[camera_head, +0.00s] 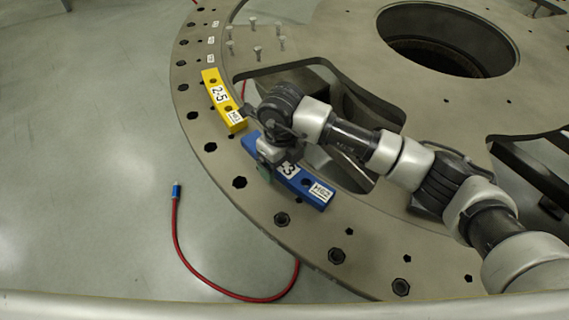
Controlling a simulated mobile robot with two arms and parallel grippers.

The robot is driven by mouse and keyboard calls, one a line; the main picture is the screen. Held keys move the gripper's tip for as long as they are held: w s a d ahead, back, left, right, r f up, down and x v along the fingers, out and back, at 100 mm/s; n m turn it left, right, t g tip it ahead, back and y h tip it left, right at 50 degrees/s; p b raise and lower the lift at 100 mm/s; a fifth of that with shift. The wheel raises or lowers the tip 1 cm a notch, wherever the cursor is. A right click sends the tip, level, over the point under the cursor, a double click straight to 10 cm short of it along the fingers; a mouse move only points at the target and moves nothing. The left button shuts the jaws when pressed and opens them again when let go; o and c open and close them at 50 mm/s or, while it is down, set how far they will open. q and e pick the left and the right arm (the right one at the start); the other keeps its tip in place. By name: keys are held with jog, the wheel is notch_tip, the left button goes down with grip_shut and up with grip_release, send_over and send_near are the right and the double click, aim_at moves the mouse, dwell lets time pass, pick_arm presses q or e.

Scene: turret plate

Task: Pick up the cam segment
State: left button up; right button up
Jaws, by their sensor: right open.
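A blue cam segment (309,188) with white labels, one ending in "3", lies on the turret plate's rim. A yellow cam segment (222,98) labelled "2-5" lies on the rim just beyond its upper left end. My right gripper (266,171) is open at the blue segment's left half, pointing down. One finger shows on the near side of the segment; the other is hidden behind the gripper and wrist. I cannot tell whether the fingers touch the segment. The gripper and wrist hide part of the blue segment. My left gripper is not in view.
The grey turret plate (340,30) has holes along its rim, dark cut-outs and a large round opening. Several upright bolts (257,52) stand on it at the top. A red cable (190,268) with a blue end lies on the clear floor at left.

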jog(key=shift+f, duration=0.3)
jog(key=c, duration=1.1)
jog(key=shift+c, duration=0.6)
jog(key=shift+r, duration=0.15)
